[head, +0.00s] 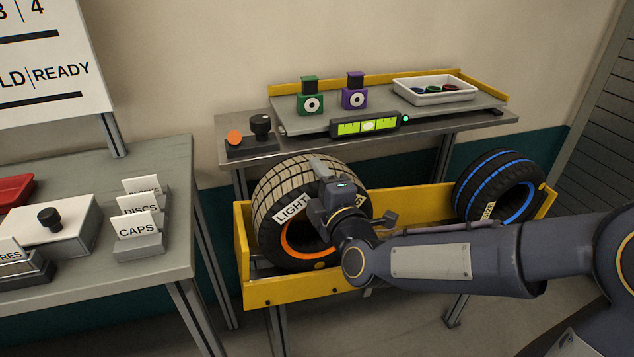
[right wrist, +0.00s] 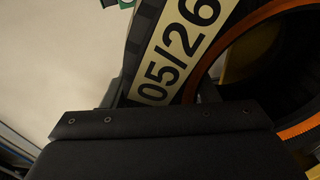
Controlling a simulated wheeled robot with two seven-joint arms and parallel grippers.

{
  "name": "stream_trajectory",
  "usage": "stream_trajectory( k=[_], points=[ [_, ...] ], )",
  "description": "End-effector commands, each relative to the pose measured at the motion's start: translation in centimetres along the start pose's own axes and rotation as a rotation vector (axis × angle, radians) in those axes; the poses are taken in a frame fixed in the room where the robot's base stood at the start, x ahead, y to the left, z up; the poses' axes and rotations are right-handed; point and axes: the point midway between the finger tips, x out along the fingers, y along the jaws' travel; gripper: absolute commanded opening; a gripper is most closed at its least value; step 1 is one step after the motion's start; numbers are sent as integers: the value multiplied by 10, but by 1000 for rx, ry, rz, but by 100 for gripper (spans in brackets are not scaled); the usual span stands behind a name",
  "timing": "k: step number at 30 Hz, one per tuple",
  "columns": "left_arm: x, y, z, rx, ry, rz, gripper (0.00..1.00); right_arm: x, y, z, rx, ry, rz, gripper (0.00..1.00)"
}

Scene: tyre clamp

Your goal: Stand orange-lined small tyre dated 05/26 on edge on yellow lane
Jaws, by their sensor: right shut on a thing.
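The orange-lined tyre (head: 290,240) has a pale tread and a label starting "LIGHT"; it is upright at the left end of the yellow lane (head: 290,291). In the right wrist view its orange ring (right wrist: 222,60) and a label reading 05/26 (right wrist: 178,52) show close up. My right gripper (head: 338,190) is shut on this tyre at its upper right side, and the gripper and arm hide part of it. I cannot tell whether the tyre's full weight rests on the lane. My left gripper is not in view.
A blue-lined tyre (head: 497,187) stands at the lane's right end. Behind is a bench (head: 285,138) with a green block (head: 310,100), a purple block (head: 354,96), a white tray (head: 433,91) and a lit green level display (head: 365,126). A grey table (head: 165,167) with card holders stands left.

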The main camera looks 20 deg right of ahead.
Motion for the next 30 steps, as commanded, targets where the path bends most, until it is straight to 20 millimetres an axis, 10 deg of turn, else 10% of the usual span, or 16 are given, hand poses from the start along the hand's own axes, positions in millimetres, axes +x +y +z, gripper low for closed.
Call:
stream_trajectory(
  k=[7,8,13,30],
  points=[
    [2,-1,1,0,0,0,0,0,1,0,0,0,11,0],
    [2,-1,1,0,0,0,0,0,2,0,0,0,11,56],
    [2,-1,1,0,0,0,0,0,0,0,-1,1,7,78],
    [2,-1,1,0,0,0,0,0,-3,0,0,0,-2,79]
  ],
)
